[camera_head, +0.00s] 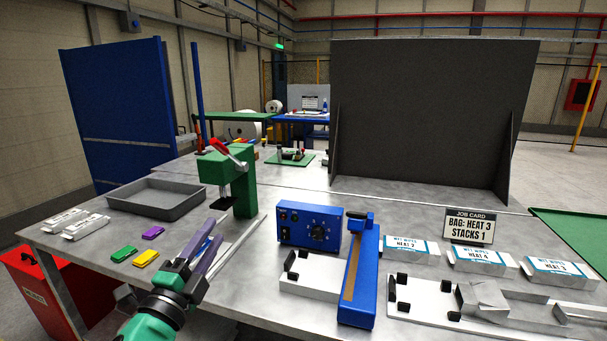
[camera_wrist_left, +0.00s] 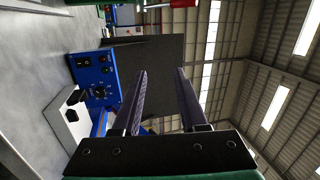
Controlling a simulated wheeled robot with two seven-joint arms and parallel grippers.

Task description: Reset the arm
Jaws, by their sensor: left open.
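My left gripper (camera_head: 205,248) is above the front of the workbench, left of the blue control box (camera_head: 309,226). Its two long dark fingers also show in the left wrist view (camera_wrist_left: 165,90), apart with nothing between them. The green press (camera_head: 232,178) with a red handle stands just behind the gripper. My right gripper does not show in either view.
A grey tray (camera_head: 158,196) and purple, green and yellow pieces lie at left. A blue sealer arm (camera_head: 358,278), white packs (camera_head: 480,259), a job card (camera_head: 469,226) reading "BAG: HEAT 3 STACKS 1" and a metal fixture (camera_head: 425,296) occupy the right. A dark panel (camera_head: 425,120) stands behind.

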